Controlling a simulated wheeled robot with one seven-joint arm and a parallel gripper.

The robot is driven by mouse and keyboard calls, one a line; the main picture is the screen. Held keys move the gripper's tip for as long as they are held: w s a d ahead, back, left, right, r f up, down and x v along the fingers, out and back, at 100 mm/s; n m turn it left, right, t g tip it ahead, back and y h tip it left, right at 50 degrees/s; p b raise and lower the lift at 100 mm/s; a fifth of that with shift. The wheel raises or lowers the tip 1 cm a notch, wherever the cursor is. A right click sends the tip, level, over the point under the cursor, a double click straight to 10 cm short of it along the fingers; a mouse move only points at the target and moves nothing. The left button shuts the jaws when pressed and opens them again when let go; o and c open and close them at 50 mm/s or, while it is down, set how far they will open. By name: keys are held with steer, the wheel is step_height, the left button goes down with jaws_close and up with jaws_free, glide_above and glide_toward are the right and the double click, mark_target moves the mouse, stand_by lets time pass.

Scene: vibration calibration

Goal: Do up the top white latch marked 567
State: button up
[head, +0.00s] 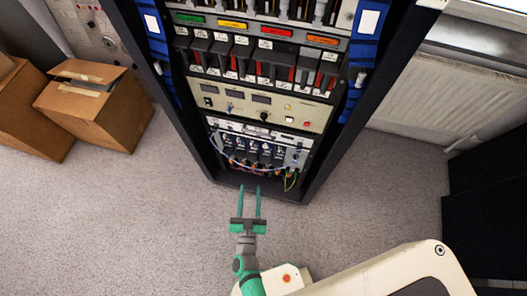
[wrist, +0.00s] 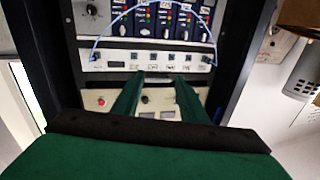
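The tall black equipment rack (head: 334,138) stands in front of me. White marked tags (head: 241,40) sit in a row on the dark modules in its upper part, and more white tags run below them. Their marks are too small to read, so I cannot tell which is the latch marked 567. My gripper (head: 251,190) is low in front of the rack's base, below these modules. Its two green fingers are apart with nothing between them. In the wrist view, my gripper (wrist: 160,78) is also open, with a light panel and cabled modules beyond the fingertips.
Cardboard boxes (head: 98,108) stand on the floor at the left. A radiator (head: 440,100) is on the right wall, and a black object (head: 490,190) stands at the right edge. A blue cable (wrist: 97,40) loops across the rack's lower modules. Carpet (head: 150,220) is clear at left.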

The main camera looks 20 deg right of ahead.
mark_target(265, 146)
steer(key=w+d+f+m+h, duration=0.1)
steer(key=w+d+f, duration=0.1)
steer(key=w+d, duration=0.3)
steer(key=w+d+f+g+h, duration=0.1)
steer(key=w+d, duration=0.5)
steer(key=w, duration=0.6)
step_height(265, 146, down, 2)
steer(key=shift+d+f+m+g+h, duration=0.2)
steer(key=shift+f+m+g+h, duration=0.15)
steer(key=shift+h, duration=0.25)
steer(key=shift+w+r, duration=0.1)
jaws_close()
